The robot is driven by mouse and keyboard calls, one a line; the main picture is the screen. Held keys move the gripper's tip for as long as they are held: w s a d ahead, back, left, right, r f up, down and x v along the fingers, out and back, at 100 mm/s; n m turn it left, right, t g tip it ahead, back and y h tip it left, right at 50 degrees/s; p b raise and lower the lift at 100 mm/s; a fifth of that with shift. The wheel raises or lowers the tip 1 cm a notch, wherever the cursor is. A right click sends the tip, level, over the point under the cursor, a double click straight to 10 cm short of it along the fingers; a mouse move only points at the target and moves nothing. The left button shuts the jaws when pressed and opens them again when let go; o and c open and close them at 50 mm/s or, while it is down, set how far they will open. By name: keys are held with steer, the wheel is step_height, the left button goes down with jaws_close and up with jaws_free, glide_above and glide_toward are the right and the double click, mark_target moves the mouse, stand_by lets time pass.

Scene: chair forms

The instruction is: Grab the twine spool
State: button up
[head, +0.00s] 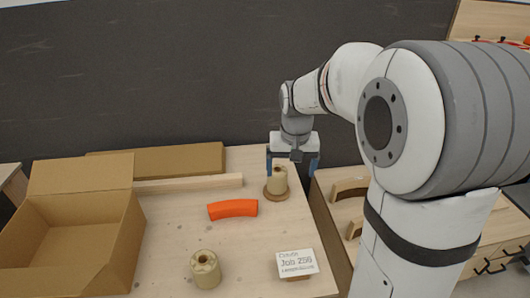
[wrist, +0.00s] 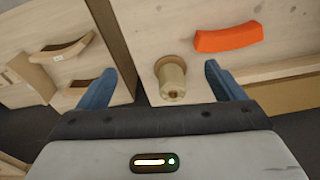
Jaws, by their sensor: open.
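A beige spool (head: 277,181) with a wider brown base stands upright near the right edge of the wooden table, close to my gripper. It also shows in the wrist view (wrist: 172,80), its holed end towards the camera. A second beige spool-like cylinder (head: 205,269) stands at the front of the table; I cannot tell for certain which one is the twine spool. My gripper (head: 292,167) is open and empty, pointing down. In the wrist view, its blue fingers (wrist: 158,72) lie on either side of the first spool, nearer the right one. Whether the fingertips reach its height is unclear.
An orange curved piece (head: 233,209) lies left of the first spool. A labelled card (head: 297,262) stands at the front right. An open cardboard box (head: 75,235) is at the left, a wooden strip (head: 190,184) behind. Curved wooden parts (head: 350,188) lie on the right.

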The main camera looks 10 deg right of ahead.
glide_toward(277, 178)
steer(key=s+r, duration=0.1)
steer(key=s, duration=0.2)
steer(key=w+f+m+g+p, duration=0.1)
steer(key=w+f+p, duration=0.1)
steer(key=w+f, duration=0.45)
steer(key=f, duration=0.5)
steer(key=w+f+p, duration=0.1)
steer(key=f, duration=0.1)
steer(key=shift+d+f, duration=0.3)
steer(key=shift+d, duration=0.1)
steer(key=shift+w, duration=0.1)
steer(key=c, duration=1.1)
